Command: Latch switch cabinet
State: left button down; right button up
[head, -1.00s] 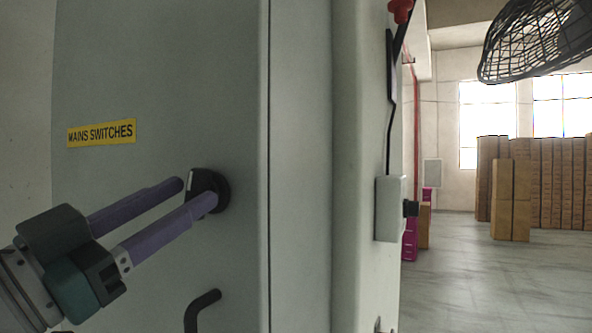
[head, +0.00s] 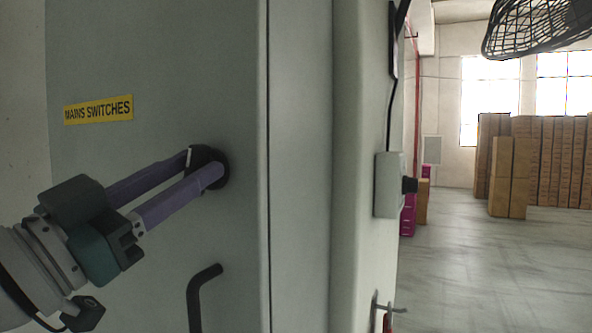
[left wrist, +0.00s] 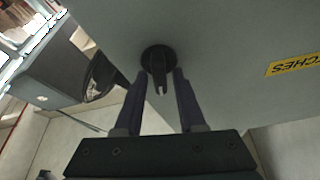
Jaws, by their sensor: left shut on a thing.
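The switch cabinet's grey door (head: 170,60) fills the left of the head view, with a yellow MAINS SWITCHES label (head: 98,110). A round black latch knob (head: 222,163) sits near the door's right edge. It also shows in the left wrist view (left wrist: 158,55). My left gripper (head: 205,168) comes in from the left with its purple fingers shut on the knob, one on each side. The fingers hide part of the knob in the head view. A black bent door handle (head: 195,292) is below. The door looks flush with the cabinet edge. My right gripper is not in view.
A grey box with a black knob (head: 388,185) is mounted on the cabinet's side wall to the right. Brown carton stacks (head: 510,177) stand far back. The grey floor (head: 470,270) at right is open. A black wire cage (head: 535,30) hangs at upper right.

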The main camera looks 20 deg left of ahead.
pick_arm(q)
jog(key=shift+r+n+y+p, duration=0.15)
jog(key=shift+n+y+p, duration=0.25)
jog(key=shift+n, duration=0.4)
jog(key=n+y+p, duration=0.1)
jog(key=n, duration=0.2)
jog(key=shift+t, duration=0.3)
jog(key=c, duration=0.8)
grip_release()
jog(key=shift+f, duration=0.2)
